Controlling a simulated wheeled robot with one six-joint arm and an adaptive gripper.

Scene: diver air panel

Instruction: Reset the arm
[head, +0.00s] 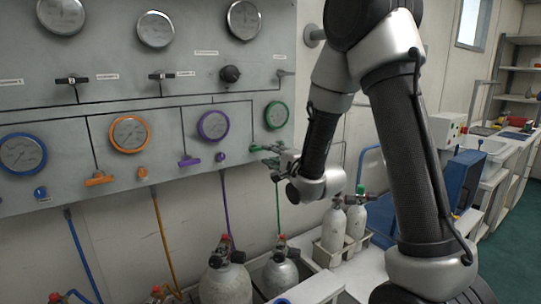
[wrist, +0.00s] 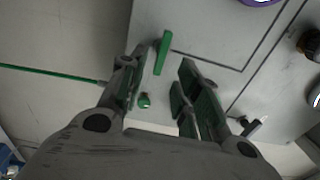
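My gripper (head: 272,158) is at the right end of the grey air panel (head: 190,95), just below the green-rimmed gauge (head: 276,115). In the wrist view my gripper (wrist: 164,62) has its two fingers spread apart. A green lever handle (wrist: 162,52) shows between the fingertips, nearer the left finger; I cannot tell whether they touch. A small green knob (wrist: 144,100) also shows between the fingers. No object is held. My arm reaches down from the upper right, bent at the elbow.
Orange (head: 99,180) and purple (head: 189,161) levers stand left on the panel. Grey cylinders (head: 281,275) with valves stand below, and two pale cylinders (head: 333,232) sit in a rack behind my arm. A blue case (head: 456,185) and benches are at right. Green floor (head: 515,245) is open at far right.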

